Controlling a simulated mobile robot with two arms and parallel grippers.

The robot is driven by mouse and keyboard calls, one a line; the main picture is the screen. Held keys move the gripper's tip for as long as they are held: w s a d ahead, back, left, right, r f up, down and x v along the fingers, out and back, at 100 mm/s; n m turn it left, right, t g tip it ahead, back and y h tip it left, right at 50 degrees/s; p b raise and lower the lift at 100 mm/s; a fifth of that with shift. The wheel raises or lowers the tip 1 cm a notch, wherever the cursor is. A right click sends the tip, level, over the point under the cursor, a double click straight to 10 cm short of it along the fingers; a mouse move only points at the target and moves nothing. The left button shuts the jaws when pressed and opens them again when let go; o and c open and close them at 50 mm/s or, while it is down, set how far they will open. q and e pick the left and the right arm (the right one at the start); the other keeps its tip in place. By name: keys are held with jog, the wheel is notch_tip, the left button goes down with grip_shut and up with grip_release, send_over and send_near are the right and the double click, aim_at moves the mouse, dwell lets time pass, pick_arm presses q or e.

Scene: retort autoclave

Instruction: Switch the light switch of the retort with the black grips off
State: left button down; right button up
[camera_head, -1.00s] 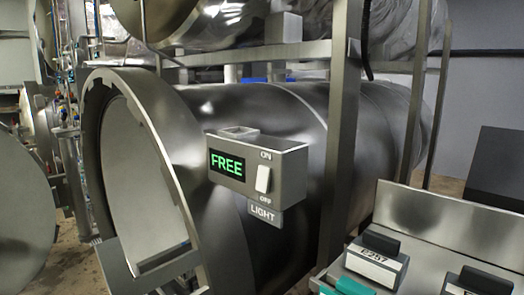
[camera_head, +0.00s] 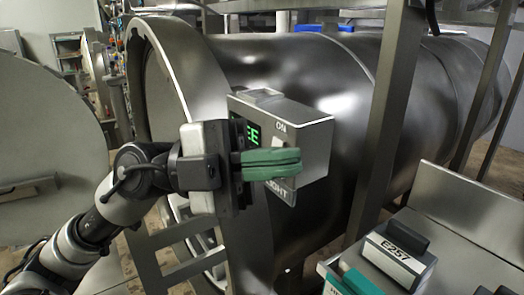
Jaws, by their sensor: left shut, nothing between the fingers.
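The light switch (camera_head: 278,142) is a pale rocker on the front of a grey control box (camera_head: 312,150) on the retort (camera_head: 335,80). ON shows above it; the gripper covers most of the rocker and the OFF mark, so its position cannot be read. My left gripper (camera_head: 290,163), with green fingers, is shut and empty. Its fingers lie in front of the switch's lower part; whether they touch it I cannot tell. The LIGHT plate (camera_head: 288,191) below is partly hidden. A box labelled E257 with a black grip (camera_head: 408,238) stands at lower right. My right gripper is not in view.
The retort's open round mouth (camera_head: 180,62) is behind my left arm. A steel upright (camera_head: 388,120) stands right of the control box. A metal tray (camera_head: 460,200) and a teal grip (camera_head: 355,282) are at lower right. A round door (camera_head: 50,130) is at left.

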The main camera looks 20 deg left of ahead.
pick_arm(q)
jog(key=w+a+r+n+t+y, duration=0.1)
jog(key=w+a+n+t+y, duration=0.1)
jog(key=a+n+t+y, duration=0.85)
jog(key=w+d+f+m+g+y+p, duration=0.1)
jog(key=w+d+f+m+y+p, duration=0.2)
jog(key=w, duration=0.6)
notch_tip(320, 180, down, 4)
jog(key=shift+w+d+r+y+p, duration=0.2)
jog(key=shift+d+y+p, duration=0.25)
jog(key=shift+d+p, duration=0.7)
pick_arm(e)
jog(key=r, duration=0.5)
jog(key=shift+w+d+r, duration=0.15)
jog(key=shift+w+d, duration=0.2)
pick_arm(q)
jog(key=shift+m+g, duration=0.25)
